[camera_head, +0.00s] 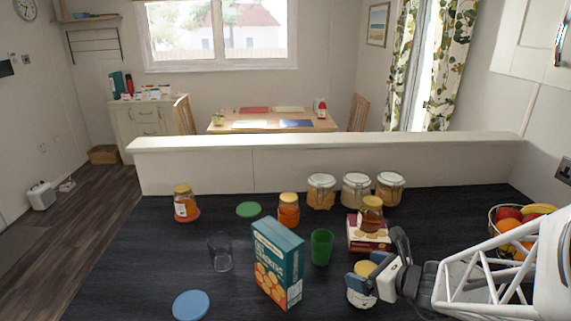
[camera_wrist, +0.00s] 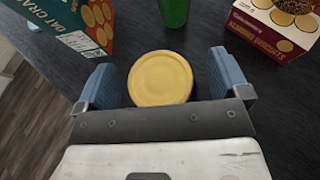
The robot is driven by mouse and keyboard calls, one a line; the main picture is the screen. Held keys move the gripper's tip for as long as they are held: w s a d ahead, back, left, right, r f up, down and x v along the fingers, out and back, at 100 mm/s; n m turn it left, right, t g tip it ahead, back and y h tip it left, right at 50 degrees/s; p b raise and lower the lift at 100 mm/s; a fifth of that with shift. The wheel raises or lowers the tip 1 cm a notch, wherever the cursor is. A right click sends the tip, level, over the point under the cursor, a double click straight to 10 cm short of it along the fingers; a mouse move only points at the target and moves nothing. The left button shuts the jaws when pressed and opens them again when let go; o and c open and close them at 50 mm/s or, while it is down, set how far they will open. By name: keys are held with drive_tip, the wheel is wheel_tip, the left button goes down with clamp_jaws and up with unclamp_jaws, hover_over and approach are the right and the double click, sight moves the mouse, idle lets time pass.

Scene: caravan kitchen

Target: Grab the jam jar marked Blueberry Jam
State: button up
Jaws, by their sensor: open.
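Several jars with yellow lids stand on the dark counter, and I cannot read their labels. One jar (camera_head: 360,294) is at my gripper (camera_head: 363,277), partly hidden by its blue fingers. In the wrist view its round yellow lid (camera_wrist: 160,78) lies between the two fingers, which are open with a gap on the right side. Another jar (camera_head: 186,203) with orange contents and a pale label stands on a red disc at the left. A second orange jar (camera_head: 288,211) stands mid-counter. A darker jar (camera_head: 370,214) sits on top of a red biscuit box (camera_head: 368,236).
A teal cracker box (camera_head: 278,262) and a green cup (camera_head: 321,247) stand left of my gripper, with a clear glass (camera_head: 220,252) beyond. Three clip jars (camera_head: 356,189) line the back ledge. A fruit bowl (camera_head: 508,236) is at right.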

idle(0.4)
drive_tip(key=c, duration=1.7)
drive_tip(key=shift+r, duration=5.05)
